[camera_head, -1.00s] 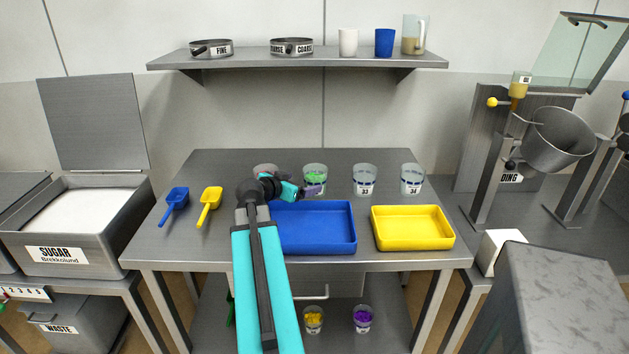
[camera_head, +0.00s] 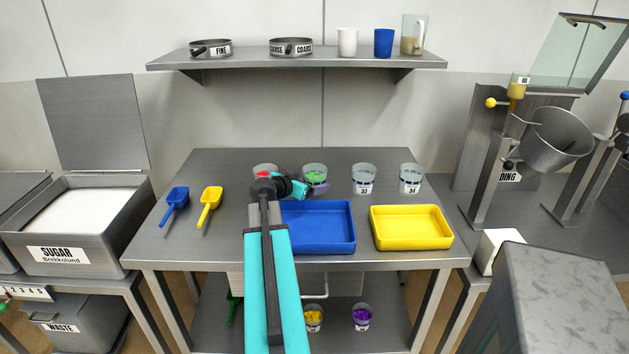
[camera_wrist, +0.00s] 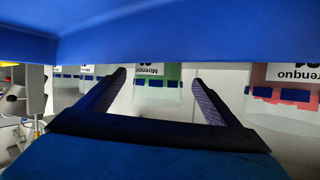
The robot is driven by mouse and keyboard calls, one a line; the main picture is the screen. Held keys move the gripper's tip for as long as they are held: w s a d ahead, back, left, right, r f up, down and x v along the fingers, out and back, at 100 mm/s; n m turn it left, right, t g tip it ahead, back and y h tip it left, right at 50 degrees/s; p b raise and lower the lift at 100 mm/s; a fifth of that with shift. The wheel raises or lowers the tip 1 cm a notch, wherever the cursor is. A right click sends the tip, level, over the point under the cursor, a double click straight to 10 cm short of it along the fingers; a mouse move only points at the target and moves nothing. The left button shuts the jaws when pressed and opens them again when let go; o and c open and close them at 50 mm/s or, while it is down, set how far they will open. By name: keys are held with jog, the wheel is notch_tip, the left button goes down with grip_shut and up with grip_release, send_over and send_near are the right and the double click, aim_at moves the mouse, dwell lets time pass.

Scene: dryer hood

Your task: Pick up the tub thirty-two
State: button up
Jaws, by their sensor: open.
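The tub with green contents (camera_head: 315,173) stands on the steel table, second in a row, between the red tub and tub 33; its number is hidden behind my gripper. My gripper (camera_head: 312,189) is open and close in front of it. In the wrist view, which is upside down, the green tub (camera_wrist: 158,88) shows in the gap between the two fingertips, label upside down. It looks lined up with the gap; I cannot tell whether the fingers reach around it. The fingers hold nothing visible.
A red tub (camera_head: 264,171) stands left, clear tubs 33 (camera_head: 363,180) and 34 (camera_head: 411,179) right. A blue tray (camera_head: 330,244) lies below my gripper, a yellow tray (camera_head: 411,240) beside it. Blue (camera_head: 176,198) and yellow (camera_head: 209,199) scoops lie left. A shelf (camera_head: 300,60) hangs above.

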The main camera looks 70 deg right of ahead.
jog(key=shift+p+x, duration=0.7)
jog(key=shift+x, duration=1.5)
jog(key=shift+a, duration=0.1)
jog(key=shift+s, duration=0.1)
jog(key=c, duration=1.3)
